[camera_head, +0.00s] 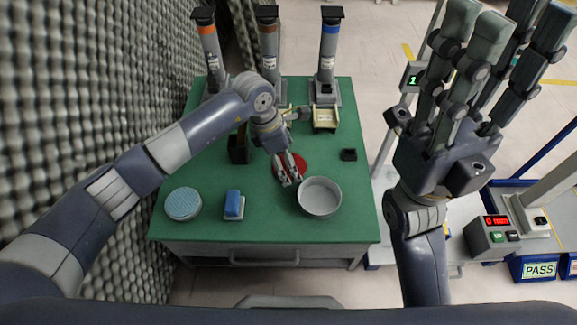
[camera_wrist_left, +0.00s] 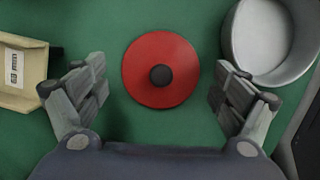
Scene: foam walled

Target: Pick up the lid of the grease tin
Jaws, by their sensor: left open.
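The lid (camera_wrist_left: 140,62) is a flat red disc with a black round knob (camera_wrist_left: 161,76), lying on the green bench top. In the head view the lid (camera_head: 299,161) is partly hidden by my left gripper (camera_head: 288,178). That gripper is open above the lid, with its fingers on either side of the knob and nothing between them. In the wrist view the fingers sit left and right of the disc, apart from it. An open grey round tin (camera_head: 320,204) stands beside the lid, also in the wrist view (camera_wrist_left: 229,50). My right gripper (camera_head: 500,35) is raised, fingers spread, empty.
The green bench (camera_head: 270,228) also holds a blue-topped block (camera_head: 233,205), a round light-blue-topped item (camera_head: 183,204), a dark holder (camera_head: 239,150) and a small black block (camera_head: 348,155). A foam wall (camera_head: 130,100) borders the left.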

